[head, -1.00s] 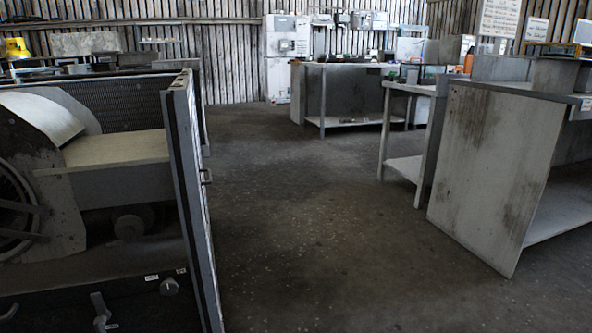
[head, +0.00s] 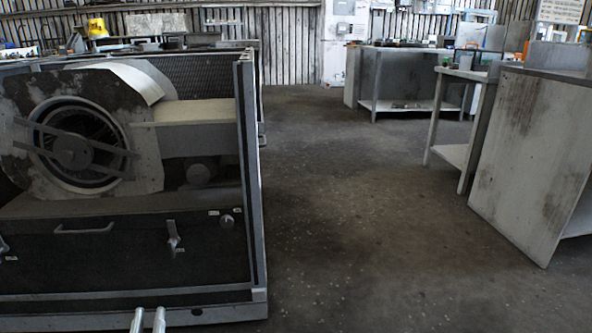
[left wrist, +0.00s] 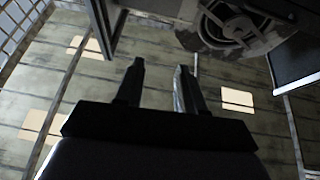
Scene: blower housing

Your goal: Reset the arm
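My left gripper (head: 148,319) shows only as two pale tips at the bottom edge of the head view, in front of the blower cabinet's base. In the left wrist view its two dark fingers (left wrist: 161,70) stand apart with nothing between them, so it is open and empty. The blower housing (head: 150,130), with a round fan inlet and a worn pale casing, sits inside an open-fronted cabinet (head: 245,170) at the left. Part of the blower also shows at the top right of the left wrist view (left wrist: 232,22). My right gripper is in neither view.
The cabinet's lower front panel (head: 110,250) carries a handle and latches. A worn grey workbench (head: 525,150) stands at the right, and another bench (head: 410,85) stands further back. The dark floor (head: 350,230) between the cabinet and benches is clear.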

